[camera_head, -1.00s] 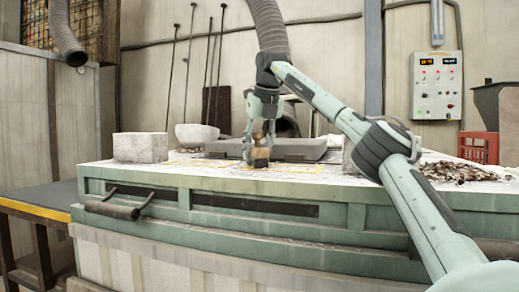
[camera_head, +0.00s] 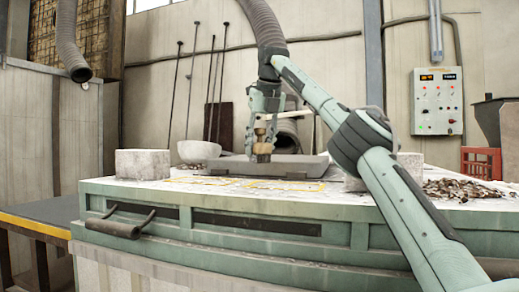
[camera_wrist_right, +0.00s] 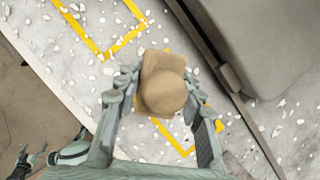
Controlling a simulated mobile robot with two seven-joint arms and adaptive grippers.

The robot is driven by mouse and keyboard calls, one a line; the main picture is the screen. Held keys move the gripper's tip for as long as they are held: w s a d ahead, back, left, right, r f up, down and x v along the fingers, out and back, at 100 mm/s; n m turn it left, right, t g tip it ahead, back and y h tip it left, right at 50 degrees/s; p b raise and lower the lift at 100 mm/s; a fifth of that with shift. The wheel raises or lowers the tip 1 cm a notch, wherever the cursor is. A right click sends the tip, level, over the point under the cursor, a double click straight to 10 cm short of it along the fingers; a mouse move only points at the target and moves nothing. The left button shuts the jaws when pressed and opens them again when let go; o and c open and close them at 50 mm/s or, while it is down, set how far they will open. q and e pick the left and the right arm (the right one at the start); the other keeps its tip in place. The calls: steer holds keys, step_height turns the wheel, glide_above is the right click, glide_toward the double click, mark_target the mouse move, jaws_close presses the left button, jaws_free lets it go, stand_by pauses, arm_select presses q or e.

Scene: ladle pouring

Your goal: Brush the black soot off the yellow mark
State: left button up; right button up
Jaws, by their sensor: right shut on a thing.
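My right gripper (camera_head: 262,122) is shut on the brush (camera_head: 262,149), a brown block with a wooden handle. The brush is held upright above the table top, apart from it. In the right wrist view, the gripper (camera_wrist_right: 163,98) has its fingers on both sides of the brush (camera_wrist_right: 162,80). One yellow outlined mark (camera_head: 285,188) lies below and slightly right of the brush; another yellow mark (camera_head: 203,181) lies to its left. The wrist view shows yellow lines (camera_wrist_right: 97,52) on pale, speckled stone. I cannot make out black soot on them. My left gripper (camera_wrist_right: 30,158) shows small at that view's lower left.
The table (camera_head: 230,202) carries a pale block (camera_head: 142,164) at left, a bowl (camera_head: 198,151), a grey slab (camera_head: 290,168) behind the marks, and a second block (camera_head: 410,165) and brown scraps (camera_head: 462,189) at right. A bar handle (camera_head: 112,228) sticks out in front.

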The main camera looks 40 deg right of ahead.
mark_target(260, 136)
steer(key=shift+a+r, duration=0.15)
steer(key=shift+r, duration=1.35)
